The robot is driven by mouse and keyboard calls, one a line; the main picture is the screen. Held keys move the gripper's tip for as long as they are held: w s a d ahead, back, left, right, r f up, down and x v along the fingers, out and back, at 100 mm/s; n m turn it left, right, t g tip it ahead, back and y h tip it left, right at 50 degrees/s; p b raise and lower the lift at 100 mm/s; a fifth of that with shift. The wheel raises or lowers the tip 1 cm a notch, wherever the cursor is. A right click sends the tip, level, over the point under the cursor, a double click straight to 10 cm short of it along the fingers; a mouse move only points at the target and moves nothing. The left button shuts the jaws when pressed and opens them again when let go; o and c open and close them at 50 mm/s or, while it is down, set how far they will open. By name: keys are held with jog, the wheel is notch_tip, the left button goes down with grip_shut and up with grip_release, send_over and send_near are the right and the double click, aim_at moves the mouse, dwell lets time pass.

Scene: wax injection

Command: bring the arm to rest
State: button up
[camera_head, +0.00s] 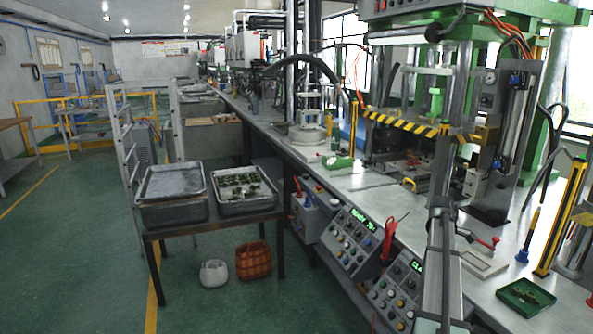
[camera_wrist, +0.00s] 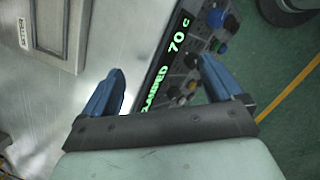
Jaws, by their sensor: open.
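My gripper (camera_wrist: 161,74) is open in the wrist view, with its two blue fingers spread apart and nothing between them. Beyond the fingers is a control panel (camera_wrist: 200,45) with knobs and a green lit display reading 70 C. The fingers look apart from the panel, but their height over it is hard to tell. In the head view, a grey arm-like part rises at the lower right in front of the bench; I cannot make out the gripper there.
A long metal bench (camera_head: 345,185) runs along the right with a green press (camera_head: 437,100). A small green tray (camera_head: 525,294) lies at its near end. A side table holds metal trays (camera_head: 245,205); a white basket (camera_head: 213,272) and an orange basket (camera_head: 253,261) stand below. The left floor is clear.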

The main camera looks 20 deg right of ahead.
jog(key=w+a+f+n+g, duration=0.1)
jog(key=w+a+f+n, duration=0.25)
jog(key=a+f, duration=0.3)
jog(key=w+a+f+n, duration=0.3)
jog(key=a+f+n, duration=0.15)
jog(key=a, duration=0.35)
jog(key=s+a+f+m, duration=0.2)
jog(key=a+f, duration=0.7)
jog(key=s+a+f+m, duration=0.2)
jog(key=s+a+f, duration=0.1)
jog(key=a+f, duration=0.55)
jog(key=s+a+f+m+g+y, duration=0.15)
jog(key=s+a+f+m, duration=0.25)
jog(key=s+a+f, duration=1)
jog(key=s+a+f+m+g, duration=0.1)
jog(key=s+a+f+m, duration=0.2)
jog(key=s+a, duration=0.3)
jog(key=s+a+f+m+g, duration=0.1)
jog(key=s+a+f+m, duration=0.2)
jog(key=s, duration=1)
jog(key=a, duration=0.3)
jog(key=shift+g, duration=0.35)
jog(key=shift+y, duration=0.25)
